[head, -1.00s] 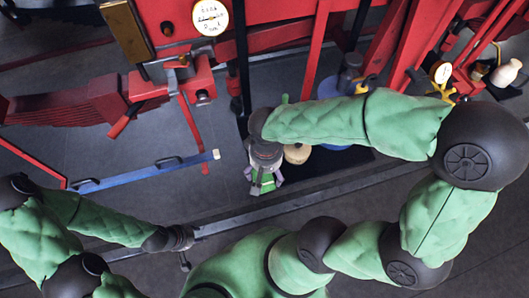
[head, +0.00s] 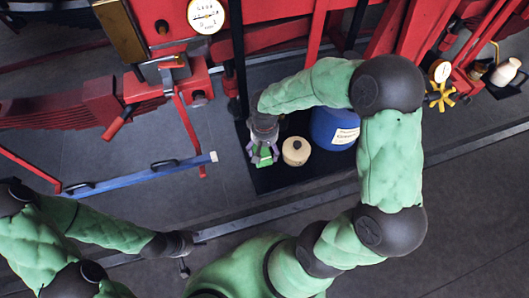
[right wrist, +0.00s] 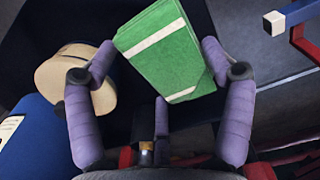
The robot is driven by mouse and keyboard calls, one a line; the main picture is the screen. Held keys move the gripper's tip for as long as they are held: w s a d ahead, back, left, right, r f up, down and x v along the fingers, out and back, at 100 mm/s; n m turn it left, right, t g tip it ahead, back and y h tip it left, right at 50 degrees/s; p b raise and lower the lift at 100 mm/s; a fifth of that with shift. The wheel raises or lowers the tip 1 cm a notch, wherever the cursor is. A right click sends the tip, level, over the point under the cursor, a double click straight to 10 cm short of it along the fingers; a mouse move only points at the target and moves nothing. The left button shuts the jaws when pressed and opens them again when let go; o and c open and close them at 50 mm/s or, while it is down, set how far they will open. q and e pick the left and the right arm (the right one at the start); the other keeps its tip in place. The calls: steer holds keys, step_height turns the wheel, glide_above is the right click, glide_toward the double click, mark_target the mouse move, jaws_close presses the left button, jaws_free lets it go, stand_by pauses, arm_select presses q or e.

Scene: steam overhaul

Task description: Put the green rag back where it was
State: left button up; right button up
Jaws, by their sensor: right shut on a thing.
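The green rag (head: 264,161) is a folded cloth with pale stripes, held by my right gripper (head: 262,154) over the left part of a black mat (head: 292,181). In the right wrist view the rag (right wrist: 166,48) lies between the purple fingers of the right gripper (right wrist: 160,72), which are shut on it. I cannot tell whether the rag touches the mat. My left gripper (head: 180,244) is at lower left, far from the rag; its fingers are too small to read.
A tan round container (head: 296,151) stands just right of the rag, with a blue drum (head: 336,128) beyond it. A blue bar (head: 140,176) lies to the left. Red machine beams (head: 280,38) run along the back. The mat's front is clear.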

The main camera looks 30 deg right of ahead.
mark_target(264, 152)
steer(key=shift+w+d+f+b, duration=0.1)
steer(key=shift+w+f+b, duration=0.1)
steer(key=shift+f, duration=0.75)
steer(key=shift+w+d+f+b, duration=0.1)
steer(key=shift+f+b, duration=0.1)
steer(key=shift+f, duration=0.7)
steer(key=shift+f, duration=0.15)
steer(key=o, duration=0.9)
steer(key=shift+r, duration=0.4)
step_height(264, 152, up, 12)
steer(key=shift+f+p, duration=0.2)
steer(key=shift+p, duration=0.95)
